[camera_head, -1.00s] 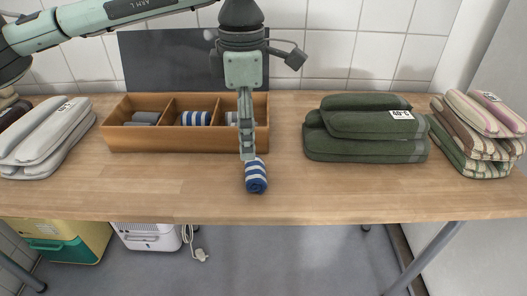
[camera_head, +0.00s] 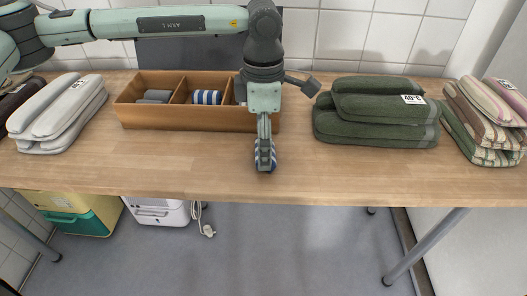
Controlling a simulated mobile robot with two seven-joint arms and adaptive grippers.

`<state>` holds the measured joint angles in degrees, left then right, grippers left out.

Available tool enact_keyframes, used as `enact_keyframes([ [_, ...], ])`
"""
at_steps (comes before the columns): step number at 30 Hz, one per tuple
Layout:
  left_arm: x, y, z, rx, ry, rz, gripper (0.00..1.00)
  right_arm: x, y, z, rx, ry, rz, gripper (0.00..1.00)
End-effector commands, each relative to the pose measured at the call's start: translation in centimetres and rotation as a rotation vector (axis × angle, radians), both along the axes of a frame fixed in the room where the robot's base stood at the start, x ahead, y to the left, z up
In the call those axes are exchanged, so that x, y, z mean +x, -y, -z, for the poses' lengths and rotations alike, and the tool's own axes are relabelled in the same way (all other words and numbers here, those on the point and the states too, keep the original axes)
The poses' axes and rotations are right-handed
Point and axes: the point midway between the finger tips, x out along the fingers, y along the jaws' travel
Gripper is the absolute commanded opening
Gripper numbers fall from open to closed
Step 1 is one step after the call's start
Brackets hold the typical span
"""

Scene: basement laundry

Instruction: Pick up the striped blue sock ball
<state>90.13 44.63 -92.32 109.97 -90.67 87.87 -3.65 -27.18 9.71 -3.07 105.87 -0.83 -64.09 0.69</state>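The striped blue sock ball (camera_head: 259,161) lies on the wooden table in front of the divided box, mostly hidden behind my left gripper. My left gripper (camera_head: 265,163) points down at the sock ball, its fingers over it and seen edge-on. I cannot tell whether the fingers are open or closed on it. Another blue and white striped sock ball (camera_head: 207,97) sits in the middle compartment of the wooden box (camera_head: 190,118). A grey sock ball (camera_head: 154,96) sits in the left compartment. The right compartment is partly hidden by my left arm. My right gripper is not in view.
A dark green towel stack (camera_head: 375,123) stands right of my gripper, with striped towels (camera_head: 484,125) farther right. Light grey towels (camera_head: 60,115) lie left of the box. The table front (camera_head: 180,175) is clear. A dark panel (camera_head: 190,55) stands behind the box.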

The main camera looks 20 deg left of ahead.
Motion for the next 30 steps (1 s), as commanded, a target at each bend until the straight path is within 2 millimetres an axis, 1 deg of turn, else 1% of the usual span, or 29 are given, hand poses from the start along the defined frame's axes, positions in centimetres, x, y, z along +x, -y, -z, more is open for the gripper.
enact_keyframes([
  [1, 0.0, 0.0, 0.0, 0.0, 0.0, 0.0, 0.73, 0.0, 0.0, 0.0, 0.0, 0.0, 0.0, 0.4],
  [9, 0.0, 0.0, 0.0, 0.0, 0.0, 0.0, 0.39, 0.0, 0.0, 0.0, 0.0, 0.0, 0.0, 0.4],
  [11, 0.0, 0.0, 0.0, 0.0, 0.0, 0.0, 0.33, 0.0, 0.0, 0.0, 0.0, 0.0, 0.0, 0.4],
  [19, 0.0, 0.0, -0.2, -0.001, 0.001, 0.0, 0.33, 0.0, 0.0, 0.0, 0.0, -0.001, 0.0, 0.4],
  [23, 0.1, 0.0, -0.9, 0.0, 0.002, 0.0, 0.33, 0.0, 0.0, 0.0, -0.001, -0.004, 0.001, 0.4],
  [26, 0.1, 0.0, -2.1, -0.001, 0.003, 0.001, 0.33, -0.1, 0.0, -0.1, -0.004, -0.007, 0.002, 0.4],
  [29, 0.1, 0.1, -4.0, -0.001, 0.005, 0.001, 0.33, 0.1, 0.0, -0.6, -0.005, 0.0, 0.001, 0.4],
  [30, -0.3, -0.6, -4.5, -0.001, 0.003, -0.001, 0.33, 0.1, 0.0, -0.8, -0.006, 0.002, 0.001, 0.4],
])
